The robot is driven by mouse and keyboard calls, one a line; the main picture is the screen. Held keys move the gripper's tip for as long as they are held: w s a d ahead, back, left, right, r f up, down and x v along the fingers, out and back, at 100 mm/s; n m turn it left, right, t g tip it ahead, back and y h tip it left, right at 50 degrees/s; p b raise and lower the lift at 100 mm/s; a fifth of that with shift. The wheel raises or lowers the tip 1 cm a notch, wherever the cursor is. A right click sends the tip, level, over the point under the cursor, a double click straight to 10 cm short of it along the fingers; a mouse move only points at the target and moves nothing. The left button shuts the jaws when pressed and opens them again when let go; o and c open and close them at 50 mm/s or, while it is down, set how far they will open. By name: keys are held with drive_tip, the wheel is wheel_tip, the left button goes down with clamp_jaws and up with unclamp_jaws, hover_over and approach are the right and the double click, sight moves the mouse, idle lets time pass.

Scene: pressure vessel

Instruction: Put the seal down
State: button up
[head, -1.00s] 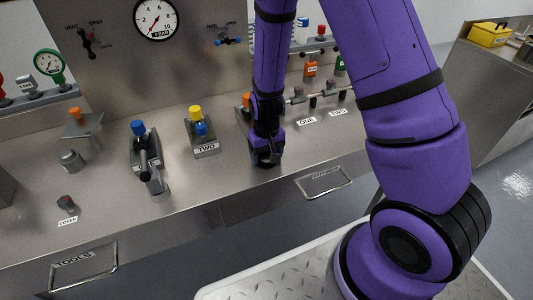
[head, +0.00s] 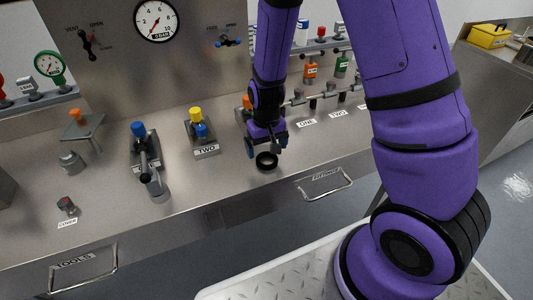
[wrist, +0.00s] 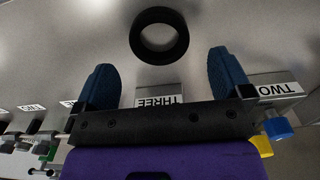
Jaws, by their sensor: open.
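The seal is a black ring (head: 266,161) lying flat on the steel bench top, close to its front edge. In the wrist view the seal (wrist: 159,36) is beyond and between my two blue fingertips, apart from both. My gripper (head: 267,146) is open and empty, just above and behind the seal in the head view. In the wrist view my gripper (wrist: 163,75) has its fingers wide apart, with a plate labelled THREE (wrist: 160,101) showing between them.
The stand labelled TWO (head: 203,135), with yellow and blue knobs, is left of my gripper. A blue-knobbed clamp (head: 146,155) is further left. Pipe fittings (head: 318,98) are to the right. A drawer handle (head: 325,184) is below the bench edge.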

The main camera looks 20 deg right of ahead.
drive_tip(key=s+d+r+t, duration=0.15)
drive_tip(key=s+r, duration=0.25)
drive_tip(key=r, duration=0.8)
drive_tip(key=s+d+r+t, duration=0.1)
drive_tip(key=s+d+r, duration=0.15)
drive_tip(key=r, duration=1.05)
drive_tip(key=s+d+r+t, duration=0.2)
drive_tip(key=s+r, duration=0.8)
drive_tip(key=s, duration=0.5)
drive_tip(key=shift+d+t, duration=0.35)
drive_tip(key=shift+d, duration=0.1)
